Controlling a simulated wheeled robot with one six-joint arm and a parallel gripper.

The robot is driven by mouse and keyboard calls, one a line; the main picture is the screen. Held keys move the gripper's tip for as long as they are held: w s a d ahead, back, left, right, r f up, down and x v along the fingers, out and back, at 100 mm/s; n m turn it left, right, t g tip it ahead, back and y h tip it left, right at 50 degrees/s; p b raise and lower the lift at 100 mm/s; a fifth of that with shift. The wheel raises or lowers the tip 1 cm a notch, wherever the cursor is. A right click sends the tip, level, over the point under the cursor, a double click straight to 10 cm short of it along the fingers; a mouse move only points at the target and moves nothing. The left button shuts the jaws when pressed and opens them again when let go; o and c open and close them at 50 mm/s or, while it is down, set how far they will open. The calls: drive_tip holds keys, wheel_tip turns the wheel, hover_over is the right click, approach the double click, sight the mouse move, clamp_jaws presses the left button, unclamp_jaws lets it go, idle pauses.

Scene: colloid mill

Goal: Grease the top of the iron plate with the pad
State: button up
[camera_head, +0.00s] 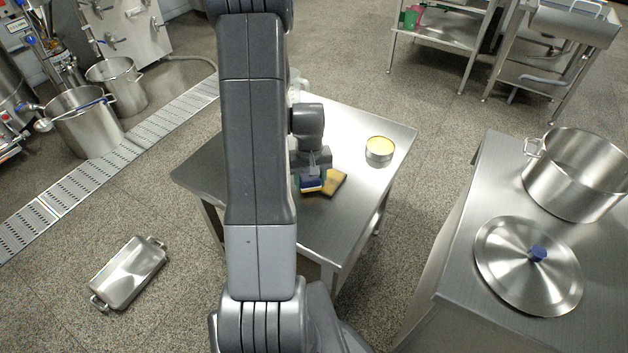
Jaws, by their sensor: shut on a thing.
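My gripper (312,170) points down over the small steel table and is shut on the pad (311,184), a small block with a dark blue side and yellow edge. A flat dark piece with a yellowish top (336,181), seemingly the iron plate, lies on the table just right of the pad and partly behind it. Whether pad and plate touch I cannot tell. A round open tin (379,149) with pale yellow contents stands on the table further right. My arm hides much of the table's left and middle.
The small steel table (350,223) has bare room in front and around the tin. A steel counter at right holds a big pot (577,176) and a lid with a blue knob (528,266). A steel pan (129,273) lies on the floor at left.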

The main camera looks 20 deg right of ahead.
sight(305, 175)
drive_tip(key=shift+w+d+r, duration=0.15)
drive_tip(key=shift+w+d, duration=1.2)
drive_tip(key=shift+d, duration=0.1)
drive_tip(key=shift+w+d+f+p, duration=0.1)
drive_tip(key=shift+w+d+p, duration=0.1)
drive_tip(key=shift+w+d, duration=0.9)
drive_tip(key=shift+w+d+f+p, duration=0.1)
drive_tip(key=shift+w+d+p, duration=0.05)
drive_tip(key=shift+w+d, duration=0.9)
drive_tip(key=shift+w+a, duration=0.3)
drive_tip(key=shift+w, duration=0.1)
drive_tip(key=shift+a, duration=0.1)
drive_tip(key=shift+s+a+r+b, duration=0.1)
drive_tip(key=shift+s+a+b, duration=0.35)
drive_tip(key=shift+s+a, duration=1.35)
drive_tip(key=shift+s+a+b, duration=0.45)
drive_tip(key=shift+s+a, duration=1.05)
drive_tip(key=shift+a, duration=0.45)
drive_tip(key=shift+r+p, duration=2.1)
drive_tip(key=shift+r, duration=0.9)
